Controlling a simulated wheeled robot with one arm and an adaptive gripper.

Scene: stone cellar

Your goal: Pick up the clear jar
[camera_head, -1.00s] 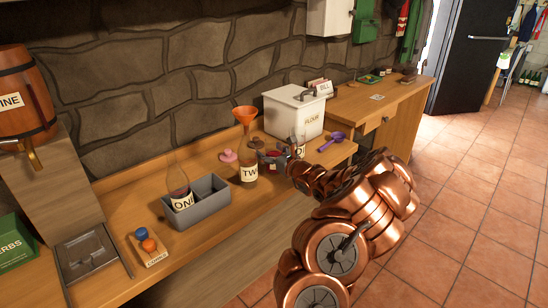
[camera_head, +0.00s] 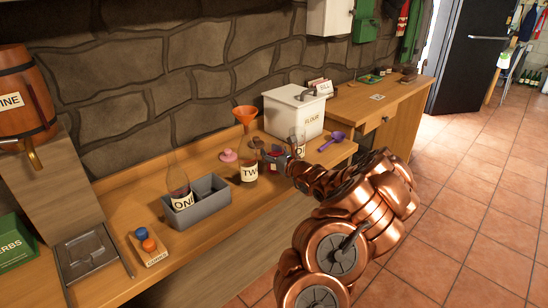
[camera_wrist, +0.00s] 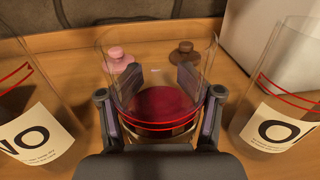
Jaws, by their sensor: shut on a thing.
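A clear jar (camera_wrist: 160,60) with dark red contents and red lines near its base stands upright in the middle of the wrist view. My gripper (camera_wrist: 160,95) has a finger on each side of the jar and is shut on it. In the head view my gripper (camera_head: 284,163) reaches in from the right at the counter's front part, by the white flour bin. There the held jar (camera_head: 270,153) is partly hidden by my fingers. Whether its base touches the counter is unclear.
Jar TWO (camera_wrist: 35,130) stands close on the left and another labelled jar (camera_wrist: 275,105) close on the right. A pink stopper (camera_wrist: 118,60) and a brown stopper (camera_wrist: 184,57) lie behind. The flour bin (camera_head: 293,112), orange funnel (camera_head: 245,114), grey caddy (camera_head: 205,205) and purple scoop (camera_head: 332,140) are nearby.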

